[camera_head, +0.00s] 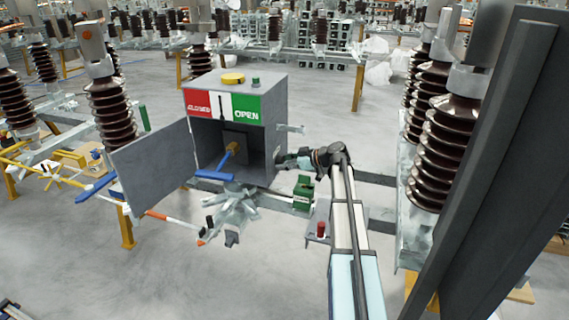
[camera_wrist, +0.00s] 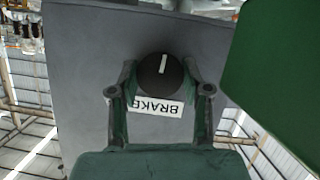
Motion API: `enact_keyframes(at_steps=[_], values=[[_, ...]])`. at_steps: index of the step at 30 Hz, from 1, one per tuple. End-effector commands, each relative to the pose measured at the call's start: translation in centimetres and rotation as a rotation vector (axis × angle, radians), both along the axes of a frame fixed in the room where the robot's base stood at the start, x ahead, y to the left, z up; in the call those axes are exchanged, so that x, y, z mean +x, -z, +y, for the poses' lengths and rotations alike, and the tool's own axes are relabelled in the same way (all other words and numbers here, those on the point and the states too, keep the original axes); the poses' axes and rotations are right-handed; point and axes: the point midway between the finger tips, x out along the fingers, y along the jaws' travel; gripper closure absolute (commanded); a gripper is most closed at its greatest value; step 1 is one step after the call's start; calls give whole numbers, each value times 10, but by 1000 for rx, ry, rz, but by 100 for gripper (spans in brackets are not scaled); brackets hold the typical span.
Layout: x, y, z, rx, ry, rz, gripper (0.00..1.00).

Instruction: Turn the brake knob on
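The brake knob (camera_wrist: 160,76) is round and black with a short white mark, which points nearly straight up in the wrist view. It sits on a grey panel above a white label (camera_wrist: 157,106) reading BRAKE upside down. My gripper (camera_wrist: 160,92) is open in the wrist view, with one finger on each side of the knob. I cannot tell whether the fingers touch it. In the head view my gripper (camera_head: 287,160) is at the right side of the grey cabinet (camera_head: 270,90), and the knob is hidden there.
The cabinet's door (camera_head: 155,170) stands open to the left. A blue and yellow handle (camera_head: 229,153) is inside. A green box (camera_head: 303,191) is below my gripper. A green surface (camera_wrist: 280,80) fills the wrist view's right side. Brown insulators (camera_head: 432,130) stand at the right.

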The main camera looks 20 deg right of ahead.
Motion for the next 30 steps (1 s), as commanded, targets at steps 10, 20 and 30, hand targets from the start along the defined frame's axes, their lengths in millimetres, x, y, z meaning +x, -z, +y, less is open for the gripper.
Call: enact_keyframes(at_steps=[10,20,30], values=[[1,1,0,29,0,30,87],[3,3,-2,173,0,181,87],[3,2,-3,395,-1,412,87]])
